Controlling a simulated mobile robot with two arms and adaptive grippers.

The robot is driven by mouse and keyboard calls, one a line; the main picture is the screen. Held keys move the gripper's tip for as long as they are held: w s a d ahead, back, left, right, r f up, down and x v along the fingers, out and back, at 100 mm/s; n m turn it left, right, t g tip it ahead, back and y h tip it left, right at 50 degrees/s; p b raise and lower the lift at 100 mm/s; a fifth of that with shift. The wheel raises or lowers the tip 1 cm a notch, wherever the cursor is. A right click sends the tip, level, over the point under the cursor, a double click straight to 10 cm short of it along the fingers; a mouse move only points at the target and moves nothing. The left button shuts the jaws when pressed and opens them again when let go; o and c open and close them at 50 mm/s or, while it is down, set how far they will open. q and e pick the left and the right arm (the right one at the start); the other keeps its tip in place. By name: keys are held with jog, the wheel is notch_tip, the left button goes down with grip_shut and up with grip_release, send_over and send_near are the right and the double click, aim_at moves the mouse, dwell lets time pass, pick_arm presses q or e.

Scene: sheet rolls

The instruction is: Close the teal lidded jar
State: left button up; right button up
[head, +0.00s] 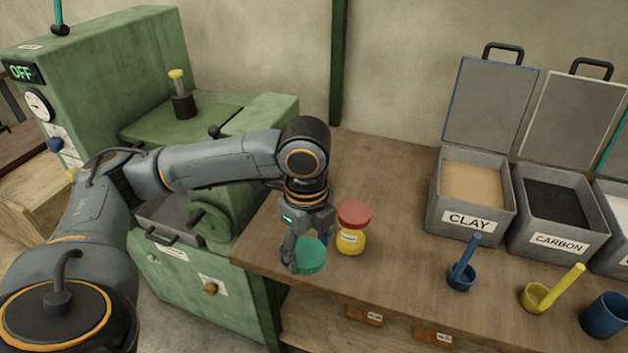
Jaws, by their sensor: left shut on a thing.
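A round teal lid (311,255) shows near the front edge of the bench, in the jaws of my left gripper (302,258). The gripper points down and is shut on the lid. I see only the teal top and side; no jar body shows clearly under it, and I cannot tell whether it sits on a jar. My right gripper is not in view.
A yellow jar with a red lid (353,215) stands close to the right of my left gripper. Open clay (438,205) and carbon (515,236) bins stand at right. Blue (461,278) and yellow (536,297) scoops lie in front. A green machine (110,60) stands left.

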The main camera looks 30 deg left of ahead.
aim_at(320, 264)
pick_arm(q)
jog(key=n, duration=0.1)
jog(key=d+n, duration=0.1)
jog(key=n, duration=0.2)
jog(key=shift+s+d+f, duration=0.15)
jog(key=shift+f, duration=0.1)
jog(key=n, duration=0.2)
jog(key=d+n, duration=0.1)
jog(key=n, duration=0.3)
jog(key=shift+s+d+f, duration=0.2)
jog(key=shift+d+f, duration=0.1)
jog(key=shift+d, duration=0.05)
jog(key=n, duration=0.3)
jog(key=d+n, duration=0.1)
jog(key=n, duration=0.2)
jog(key=d+f+n, duration=0.1)
jog(key=n, duration=0.3)
jog(key=shift+s+d, duration=0.2)
jog(key=shift+s, duration=0.2)
